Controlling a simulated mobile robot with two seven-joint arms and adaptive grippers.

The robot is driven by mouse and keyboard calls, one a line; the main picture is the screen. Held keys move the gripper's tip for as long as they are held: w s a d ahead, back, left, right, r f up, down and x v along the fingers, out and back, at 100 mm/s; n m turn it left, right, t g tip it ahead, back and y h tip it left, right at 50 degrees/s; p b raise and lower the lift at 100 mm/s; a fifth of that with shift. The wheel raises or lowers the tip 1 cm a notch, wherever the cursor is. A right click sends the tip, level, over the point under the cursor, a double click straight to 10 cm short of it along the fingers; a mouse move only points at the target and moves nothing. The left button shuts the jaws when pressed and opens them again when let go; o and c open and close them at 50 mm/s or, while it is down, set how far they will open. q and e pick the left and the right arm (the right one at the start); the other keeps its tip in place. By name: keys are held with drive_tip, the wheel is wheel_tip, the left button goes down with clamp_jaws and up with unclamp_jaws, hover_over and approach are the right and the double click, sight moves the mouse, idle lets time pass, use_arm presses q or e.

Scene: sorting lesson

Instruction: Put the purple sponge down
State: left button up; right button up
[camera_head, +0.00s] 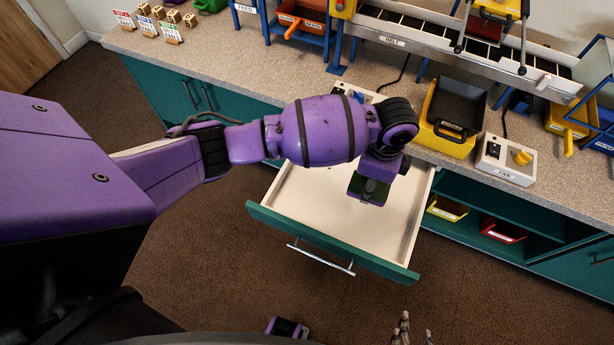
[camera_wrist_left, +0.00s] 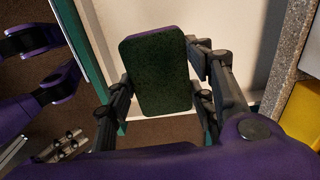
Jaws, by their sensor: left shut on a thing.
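My left gripper (camera_head: 374,178) is shut on the purple sponge (camera_head: 364,190), whose dark green face shows. The gripper points down over the open, pale drawer (camera_head: 300,195). The wrist view shows the sponge (camera_wrist_left: 157,75) between the two fingers, with a thin purple edge. The pale drawer floor lies behind it; I cannot tell how high the sponge is above that floor. My right gripper (camera_head: 414,332) is at the bottom edge of the head view, in front of the drawer and away from it, its fingers apart with nothing seen between them.
The drawer has a teal front with a metal handle (camera_head: 320,257) and looks otherwise empty. On the counter behind stand a yellow bin (camera_head: 447,140), a fan switch box (camera_head: 506,160) and a conveyor belt (camera_head: 430,42). Bins sit on the shelf at right.

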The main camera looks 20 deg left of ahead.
use_arm(q)
drive_tip(key=shift+w+f, duration=0.1)
drive_tip(key=shift+w, duration=0.2)
drive_tip(key=a+f, duration=0.3)
drive_tip(key=a, duration=0.4)
approach(317, 193)
drive_tip(key=shift+d+f+m, duration=0.3)
drive_tip(key=shift+d+f, duration=0.35)
drive_tip(key=shift+d, duration=0.05)
drive_tip(key=shift+a+f, duration=0.3)
drive_tip(key=shift+f, duration=0.05)
drive_tip(key=f, duration=0.3)
drive_tip(key=shift+a+f, duration=0.15)
drive_tip(key=shift+a, duration=0.2)
drive_tip(key=shift+f, duration=0.4)
drive_tip(key=o, duration=1.3)
drive_tip(key=shift+o, duration=0.2)
drive_tip(key=shift+r, duration=0.3)
wheel_tip(317, 193, up, 12)
drive_tip(key=p, duration=0.1)
drive_tip(key=shift+f, duration=0.15)
use_arm(e)
drive_tip(key=shift+w+a+r, duration=0.1)
drive_tip(key=shift+a+r, duration=0.05)
drive_tip(key=shift+r, duration=0.5)
